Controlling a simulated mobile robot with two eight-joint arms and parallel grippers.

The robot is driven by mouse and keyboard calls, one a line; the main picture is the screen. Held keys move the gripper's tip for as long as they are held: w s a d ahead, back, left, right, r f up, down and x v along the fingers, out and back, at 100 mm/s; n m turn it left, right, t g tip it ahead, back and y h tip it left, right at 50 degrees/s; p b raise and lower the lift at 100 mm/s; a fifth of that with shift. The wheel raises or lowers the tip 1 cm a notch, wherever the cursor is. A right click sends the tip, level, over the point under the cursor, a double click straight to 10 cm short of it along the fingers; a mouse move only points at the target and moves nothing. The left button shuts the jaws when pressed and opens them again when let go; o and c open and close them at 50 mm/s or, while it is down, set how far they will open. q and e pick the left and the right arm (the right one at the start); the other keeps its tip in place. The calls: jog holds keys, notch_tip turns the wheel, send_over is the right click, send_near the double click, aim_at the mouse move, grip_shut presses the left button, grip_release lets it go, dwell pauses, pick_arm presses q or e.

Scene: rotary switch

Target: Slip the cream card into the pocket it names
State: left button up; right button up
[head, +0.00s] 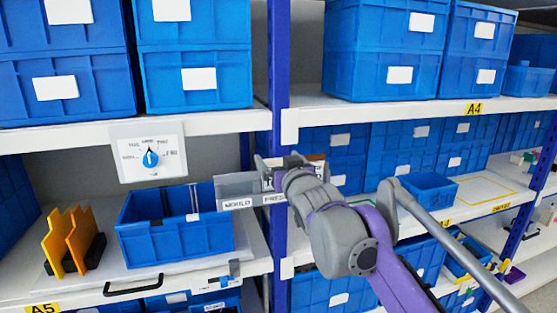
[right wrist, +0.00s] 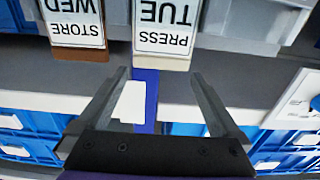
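The cream card (right wrist: 162,62) shows in the right wrist view, upside down, with a white face reading PRESS TUE. A brown card (right wrist: 80,54) reading STORE WED stands beside it. My right gripper (right wrist: 160,75) is open, its two fingers apart, with the cream card just past the fingertips; nothing is clearly pinched. In the head view the right gripper (head: 275,163) is by the shelf post and hides the cream card. Grey pockets (head: 236,186) with strips reading MOULD and PRESS (head: 273,199) show left of and below it. My left gripper is not in view.
A white panel with a blue rotary knob (head: 151,158) hangs left of the pockets. An open blue bin (head: 177,240) and orange dividers (head: 70,240) stand on the lower left shelf. A blue upright post (head: 279,70) is close to the gripper. Blue boxes fill most shelves.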

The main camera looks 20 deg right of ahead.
jog(key=s+b, duration=0.1)
jog(key=s, duration=1)
jog(key=shift+d, duration=0.2)
jog(key=shift+w, duration=0.1)
jog(key=s+d+f+m+g+h+p, duration=0.1)
jog(key=s+f+g, duration=0.3)
jog(key=f, duration=0.8)
jog(key=s+d+f+g+h, duration=0.15)
jog(key=s+f, duration=0.35)
jog(key=f, duration=0.6)
jog(key=s+a+f+g+y, duration=0.2)
jog(key=s+f+g, duration=0.5)
jog(key=s+f, duration=0.9)
notch_tip(320, 180, down, 3)
jog(key=shift+a+r+n+p, duration=0.1)
jog(key=shift+a+n+p, duration=0.2)
jog(key=shift+p, duration=0.05)
